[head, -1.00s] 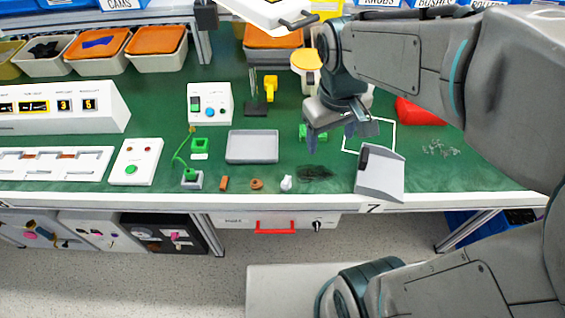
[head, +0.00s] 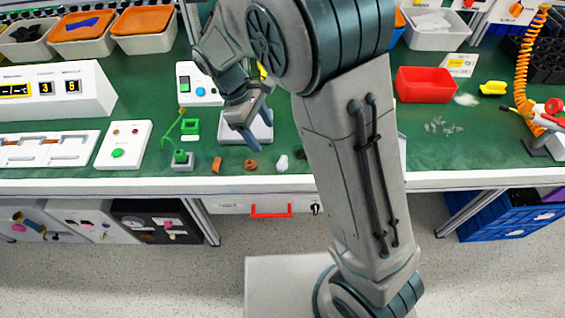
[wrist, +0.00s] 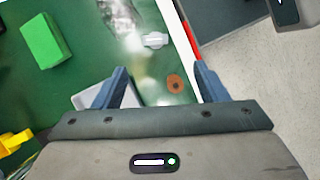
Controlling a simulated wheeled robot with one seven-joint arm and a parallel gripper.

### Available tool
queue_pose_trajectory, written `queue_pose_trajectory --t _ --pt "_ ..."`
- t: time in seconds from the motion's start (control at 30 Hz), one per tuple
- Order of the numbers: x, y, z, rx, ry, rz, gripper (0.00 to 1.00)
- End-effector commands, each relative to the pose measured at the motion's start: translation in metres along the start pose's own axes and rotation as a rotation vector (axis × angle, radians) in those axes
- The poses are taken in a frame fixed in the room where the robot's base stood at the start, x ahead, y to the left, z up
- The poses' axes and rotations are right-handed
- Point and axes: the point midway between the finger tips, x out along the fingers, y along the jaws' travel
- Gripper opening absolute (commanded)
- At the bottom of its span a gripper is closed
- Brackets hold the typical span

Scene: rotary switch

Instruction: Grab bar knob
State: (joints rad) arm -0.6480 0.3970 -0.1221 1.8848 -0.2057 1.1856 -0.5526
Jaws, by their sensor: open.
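A small white piece with a bar-like shape, which looks like the bar knob (head: 282,162), lies on the green bench top near the front edge. It also shows in the wrist view (wrist: 155,40), beyond my fingertips and between their lines. My gripper (head: 256,132) is open and empty, above the bench by the grey tray, left of and behind the white piece. In the wrist view both dark blue fingers of my gripper (wrist: 160,68) are apart with nothing between them.
A brown ring (head: 252,165) and a brown block (head: 217,164) lie left of the white piece. The grey tray (head: 262,124) is beneath my gripper. A green block (wrist: 45,40) lies farther off.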

Motion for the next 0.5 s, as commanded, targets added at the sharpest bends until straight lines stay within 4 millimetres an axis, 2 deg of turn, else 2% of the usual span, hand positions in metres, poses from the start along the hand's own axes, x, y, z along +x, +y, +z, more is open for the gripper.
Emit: queue_pose_trajectory --t 0.03,0.2,0.5 --pt "0.012 -0.001 0.0 -0.001 -0.005 -0.003 0.66" --pt "0.043 0.0 0.001 0.001 -0.003 -0.002 0.66" --pt "0.068 0.002 0.001 0.002 -0.002 -0.002 0.66"
